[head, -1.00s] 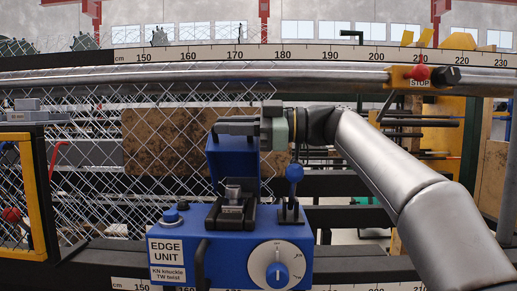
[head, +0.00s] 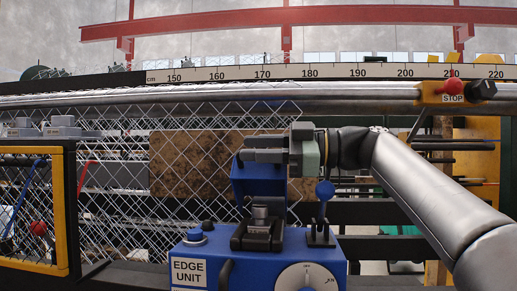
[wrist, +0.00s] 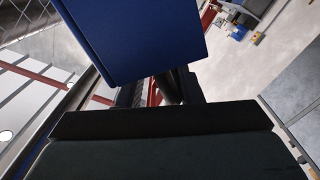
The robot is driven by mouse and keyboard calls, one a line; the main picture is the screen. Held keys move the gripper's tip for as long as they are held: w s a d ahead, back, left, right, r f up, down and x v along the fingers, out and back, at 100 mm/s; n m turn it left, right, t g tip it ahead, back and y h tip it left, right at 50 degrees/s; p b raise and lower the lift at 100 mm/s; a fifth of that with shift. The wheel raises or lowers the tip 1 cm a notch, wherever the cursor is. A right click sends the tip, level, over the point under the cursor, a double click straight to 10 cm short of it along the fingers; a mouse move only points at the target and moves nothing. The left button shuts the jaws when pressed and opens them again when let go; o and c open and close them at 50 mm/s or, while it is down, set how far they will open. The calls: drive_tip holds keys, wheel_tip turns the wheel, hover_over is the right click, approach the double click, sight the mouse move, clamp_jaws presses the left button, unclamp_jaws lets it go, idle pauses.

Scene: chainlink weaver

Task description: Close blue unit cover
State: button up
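The blue cover (head: 258,184) stands raised, roughly upright, at the back of the blue edge unit (head: 210,268). My gripper (head: 258,150) is at the cover's top edge, with its fingers pointing left. From the head view I cannot tell whether it touches the cover. In the wrist view, a blue panel (wrist: 140,35), likely the cover, fills the upper middle, beyond a dark gripper part. The gap between the fingertips is not clear in either view. The dark clamp-like part (head: 258,230) on top of the unit is exposed.
A blue-knobbed lever (head: 325,190) stands right of the cover, close below my arm. A white dial (head: 308,277) is on the unit's front. Wire mesh (head: 190,180) hangs behind and left. A long metal tube (head: 330,95) runs above, with a red stop button (head: 453,84) at right.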

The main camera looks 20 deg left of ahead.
drive_tip(key=w+d, duration=0.3)
drive_tip(key=d, duration=1.4)
